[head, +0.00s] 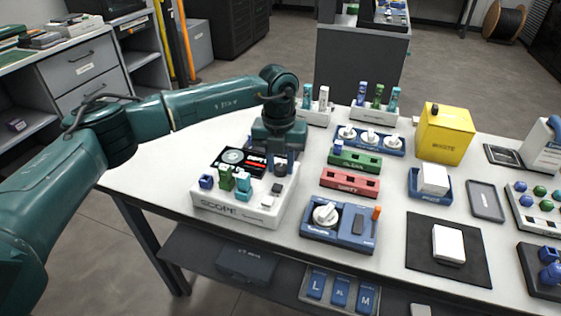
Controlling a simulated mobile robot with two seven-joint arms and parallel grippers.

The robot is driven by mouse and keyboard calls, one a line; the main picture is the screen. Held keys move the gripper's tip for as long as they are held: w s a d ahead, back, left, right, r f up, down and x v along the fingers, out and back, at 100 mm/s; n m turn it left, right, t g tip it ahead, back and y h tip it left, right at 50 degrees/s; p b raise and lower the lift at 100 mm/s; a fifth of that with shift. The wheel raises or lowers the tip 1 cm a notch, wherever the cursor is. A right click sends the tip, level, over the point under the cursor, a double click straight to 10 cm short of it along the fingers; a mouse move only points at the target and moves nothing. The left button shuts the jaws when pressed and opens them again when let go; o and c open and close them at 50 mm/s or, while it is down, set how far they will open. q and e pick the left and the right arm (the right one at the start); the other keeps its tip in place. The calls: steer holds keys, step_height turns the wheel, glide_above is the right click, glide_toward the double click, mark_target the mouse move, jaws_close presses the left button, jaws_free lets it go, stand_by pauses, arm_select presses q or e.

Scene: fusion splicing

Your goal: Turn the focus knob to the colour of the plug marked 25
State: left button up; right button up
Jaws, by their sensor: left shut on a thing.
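The white scope (237,208) stands at the table's left front, with a dark screen panel (232,157) behind its top. On its top are a blue plug (206,181), a green plug (226,179) and a teal plug (243,185). Their numbers are too small to read, so I cannot tell which is marked 25. My left gripper (279,167) points down at the scope's right side and is shut on what seems to be the focus knob. The fingers hide the knob, so its colour and setting cannot be told. My right gripper is out of view.
Right of the scope stands a blue device with a white dial (325,214). Green (355,161) and red (349,183) blocks lie behind it. Plug racks (373,116) and a yellow waste bin (444,135) stand at the back. Left of the scope the table is clear.

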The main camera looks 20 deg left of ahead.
mark_target(279, 166)
arm_select(q)
steer(key=o, duration=1)
steer(key=r, duration=1.3)
steer(key=shift+a+r, duration=0.1)
steer(key=shift+a, duration=0.1)
steer(key=shift+s, duration=0.1)
